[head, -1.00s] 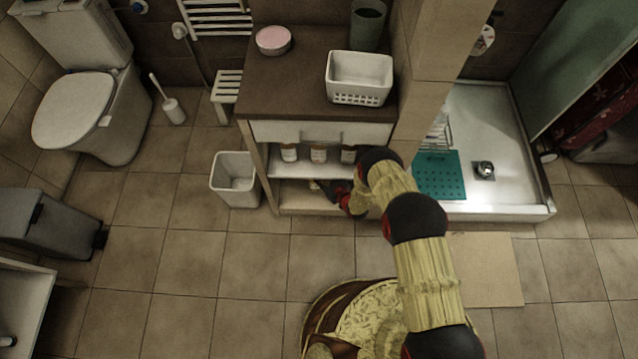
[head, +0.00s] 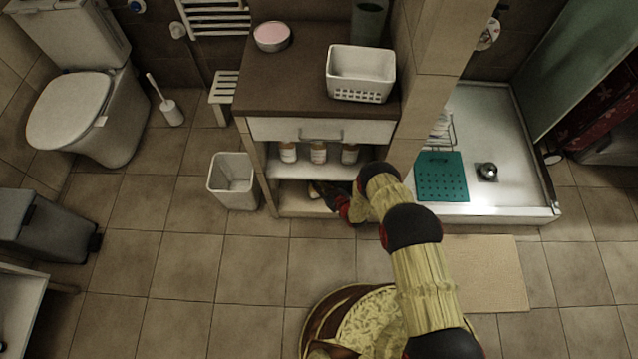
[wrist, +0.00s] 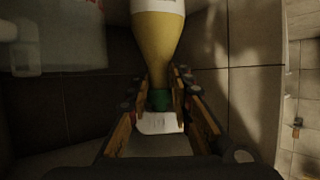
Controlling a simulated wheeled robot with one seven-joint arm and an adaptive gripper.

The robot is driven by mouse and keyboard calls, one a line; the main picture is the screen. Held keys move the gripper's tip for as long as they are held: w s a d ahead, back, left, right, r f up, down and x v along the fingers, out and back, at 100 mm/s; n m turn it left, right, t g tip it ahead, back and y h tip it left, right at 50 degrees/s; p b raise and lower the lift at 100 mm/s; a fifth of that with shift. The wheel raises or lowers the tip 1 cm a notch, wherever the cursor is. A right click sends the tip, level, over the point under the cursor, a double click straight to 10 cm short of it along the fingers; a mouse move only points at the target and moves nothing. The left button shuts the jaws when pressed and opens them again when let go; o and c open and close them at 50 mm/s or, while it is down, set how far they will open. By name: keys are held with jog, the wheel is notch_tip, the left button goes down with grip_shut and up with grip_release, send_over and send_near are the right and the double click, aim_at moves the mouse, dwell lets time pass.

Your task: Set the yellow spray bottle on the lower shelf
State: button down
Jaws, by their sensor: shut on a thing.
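The yellow spray bottle (wrist: 156,50) shows large in the wrist view, with a white label, a green collar and a white head towards my palm. My gripper (wrist: 161,88) is shut on its neck, one finger on each side. In the head view my gripper (head: 328,190) reaches into the lower opening of the cabinet, above the lower shelf (head: 296,206). A small yellowish bit of the bottle (head: 314,192) shows there, mostly hidden by the dark gripper. I cannot tell whether the bottle touches the shelf.
Three small labelled bottles (head: 318,153) stand on the upper shelf, close above my gripper. The cabinet top (head: 290,85) carries a white basket (head: 360,74) and a pink-topped round tin (head: 271,36). A white bin (head: 232,181) stands left of the cabinet.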

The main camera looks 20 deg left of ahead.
jog(key=c, duration=1.6)
grip_release()
jog(key=shift+r, duration=0.1)
jog(key=shift+s+d+r, duration=0.15)
jog(key=shift+s+d, duration=0.05)
jog(key=shift+d, duration=0.05)
jog(key=p+v, duration=0.4)
jog(key=v, duration=0.7)
jog(key=shift+s+d+r, duration=0.1)
jog(key=shift+s+d, duration=0.05)
